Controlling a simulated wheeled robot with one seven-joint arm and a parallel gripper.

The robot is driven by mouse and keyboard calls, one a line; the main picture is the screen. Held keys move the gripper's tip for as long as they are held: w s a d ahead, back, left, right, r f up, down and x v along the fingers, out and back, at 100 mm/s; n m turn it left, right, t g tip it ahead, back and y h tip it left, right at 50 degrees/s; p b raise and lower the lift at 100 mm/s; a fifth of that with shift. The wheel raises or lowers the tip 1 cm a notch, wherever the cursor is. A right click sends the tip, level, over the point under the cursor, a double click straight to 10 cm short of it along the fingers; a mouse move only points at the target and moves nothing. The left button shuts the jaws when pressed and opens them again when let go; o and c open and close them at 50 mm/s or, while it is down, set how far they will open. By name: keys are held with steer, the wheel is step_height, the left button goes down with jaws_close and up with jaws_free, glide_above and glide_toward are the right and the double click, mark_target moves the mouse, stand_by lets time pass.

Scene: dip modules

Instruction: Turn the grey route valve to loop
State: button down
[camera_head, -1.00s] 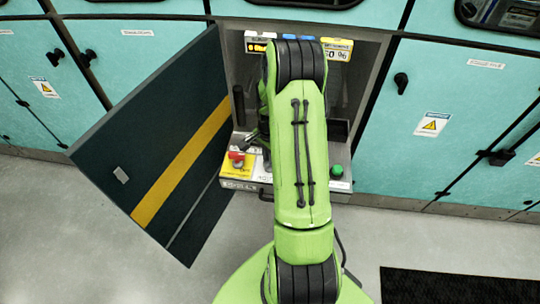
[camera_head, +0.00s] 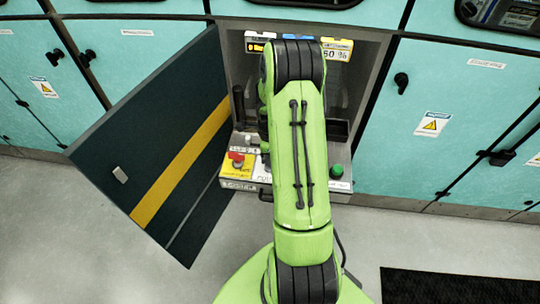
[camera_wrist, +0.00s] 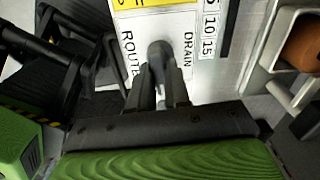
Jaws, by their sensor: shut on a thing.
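The grey route valve (camera_wrist: 160,52) shows in the wrist view as a rounded grey handle on a white panel plate. The plate (camera_wrist: 190,77) is lettered ROUTE to the left of the handle and DRAIN to the right. My gripper (camera_wrist: 161,82) is shut on the valve handle, with a dark finger on each side of it. The fingers hide the handle's lower part, and I cannot read the word loop anywhere. In the head view my green arm covers the middle of the open cabinet, so the valve and gripper are hidden there.
The open cabinet door (camera_head: 140,165) stands to the left. A red button (camera_head: 237,158) on yellow and a green button (camera_head: 337,170) sit on the console front. A display (camera_head: 337,54) is at the cabinet top. A brown part (camera_wrist: 303,45) is at the wrist view's right.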

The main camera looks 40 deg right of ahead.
steer(key=shift+m, duration=0.6)
steer(key=c, duration=1.1)
jaws_free()
step_height(320, 180, up, 16)
steer(key=p, duration=0.4)
steer(key=shift+f, duration=0.1)
